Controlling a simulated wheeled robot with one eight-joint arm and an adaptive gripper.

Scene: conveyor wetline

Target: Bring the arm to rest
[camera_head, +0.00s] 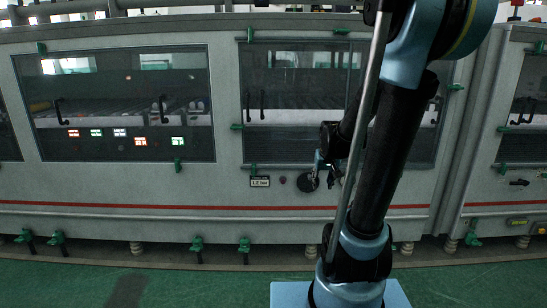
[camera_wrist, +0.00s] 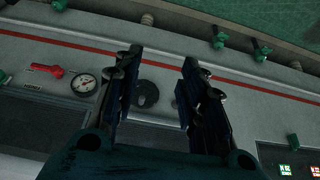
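My arm stands in front of the machine's long white front, with its upper links bent over and its forearm reaching toward the panel. My gripper (camera_head: 322,174) is small and dark in the head view, in front of the panel beside a round black disc (camera_head: 305,184). In the wrist view my gripper (camera_wrist: 160,62) shows two dark fingers standing well apart with nothing between them. The black disc (camera_wrist: 147,94) shows through the gap, behind the fingers. Whether the fingers touch the panel cannot be told.
The machine has large windows (camera_head: 120,105) with black handles and lit displays. A red handle (camera_wrist: 46,69) and a round gauge (camera_wrist: 84,84) are on the panel beside my gripper. Green valves (camera_head: 197,244) stick out low along the base. The green floor (camera_head: 200,285) in front is clear.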

